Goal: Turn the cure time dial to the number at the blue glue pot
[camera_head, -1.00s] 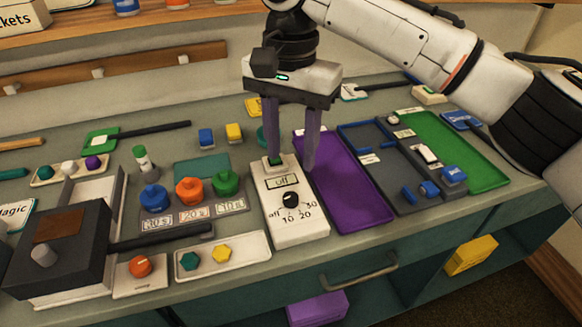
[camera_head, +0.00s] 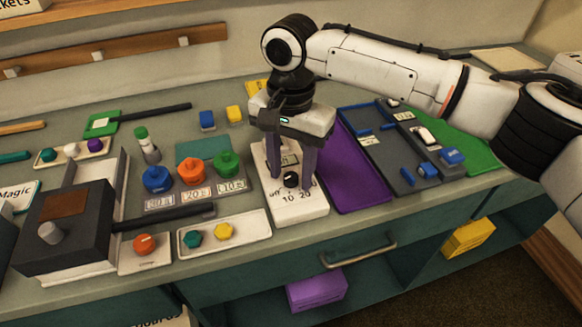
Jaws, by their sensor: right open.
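The cure time dial is a black knob (camera_head: 291,180) on a white box (camera_head: 299,212) marked off, 10 and 20; the 30 mark is hidden by a finger now. The box's small display (camera_head: 289,160) is partly covered; it read off earlier. The blue glue pot (camera_head: 157,179) stands left of the box, and its label (camera_head: 160,202) appears to read 30. My right gripper (camera_head: 291,176) is open, its fingers pointing down on either side of the knob. I cannot tell whether they touch it. My left gripper is out of view.
Orange (camera_head: 190,171) and green (camera_head: 226,163) pots stand beside the blue one. A white tray (camera_head: 253,237) with two hex pieces lies front left of the box. A purple mat (camera_head: 358,185) lies to its right. A drawer handle (camera_head: 357,252) sticks out below the counter's edge.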

